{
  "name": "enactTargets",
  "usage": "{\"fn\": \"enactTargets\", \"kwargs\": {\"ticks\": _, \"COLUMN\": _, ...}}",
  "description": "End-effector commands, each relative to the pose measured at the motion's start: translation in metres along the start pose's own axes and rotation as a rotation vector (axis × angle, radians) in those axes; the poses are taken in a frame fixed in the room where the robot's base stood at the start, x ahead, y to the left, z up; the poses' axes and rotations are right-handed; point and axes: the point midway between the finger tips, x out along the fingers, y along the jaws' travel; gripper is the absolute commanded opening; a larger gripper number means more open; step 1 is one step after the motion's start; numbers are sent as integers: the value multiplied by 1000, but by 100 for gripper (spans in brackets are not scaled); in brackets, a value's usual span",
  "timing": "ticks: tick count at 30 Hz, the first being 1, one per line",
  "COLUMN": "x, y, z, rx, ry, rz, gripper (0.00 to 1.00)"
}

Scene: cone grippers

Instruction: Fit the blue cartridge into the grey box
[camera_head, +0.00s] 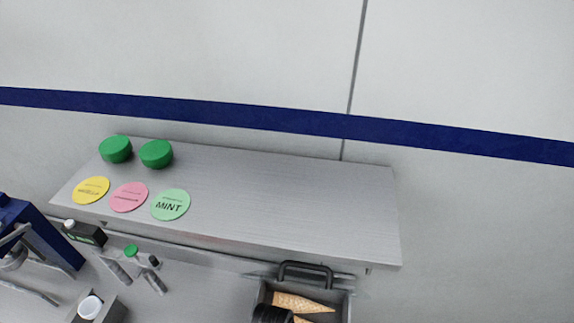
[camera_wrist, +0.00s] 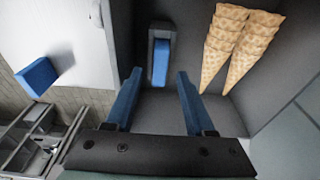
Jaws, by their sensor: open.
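In the wrist view, a small dark grey box (camera_wrist: 155,34) stands beyond my fingertips, against the dark tray floor. A blue piece (camera_wrist: 160,62), which looks like the cartridge, shows within the box's outline. How deep it sits in the box I cannot tell. My gripper (camera_wrist: 154,78) is open, with its two blue fingers apart and nothing between them. The box and the blue piece lie ahead of the gap between the fingers, apart from both. In the head view I cannot make out the box, the cartridge or my fingers.
Wafer cones (camera_wrist: 235,45) lie right of the box, in the grey tray (camera_head: 347,305). A dark handle (camera_head: 305,267) is at the tray's back. A metal shelf (camera_head: 290,195) holds green lids (camera_head: 156,153) and round labels (camera_head: 129,197). A blue block (camera_wrist: 37,77) shows at left.

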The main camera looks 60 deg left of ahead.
Motion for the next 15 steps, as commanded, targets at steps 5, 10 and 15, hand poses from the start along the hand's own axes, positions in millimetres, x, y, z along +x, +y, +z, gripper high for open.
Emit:
{"fn": "enactTargets", "kwargs": {"ticks": 5, "x": -35, "y": -1, "z": 0, "rx": 0, "ry": 1, "rz": -4, "gripper": 54}}
{"fn": "enactTargets", "kwargs": {"ticks": 10, "x": -62, "y": -1, "z": 0, "rx": 0, "ry": 0, "rz": -3, "gripper": 54}}
{"fn": "enactTargets", "kwargs": {"ticks": 15, "x": -77, "y": 0, "z": 0, "rx": 0, "ry": 0, "rz": -1, "gripper": 54}}
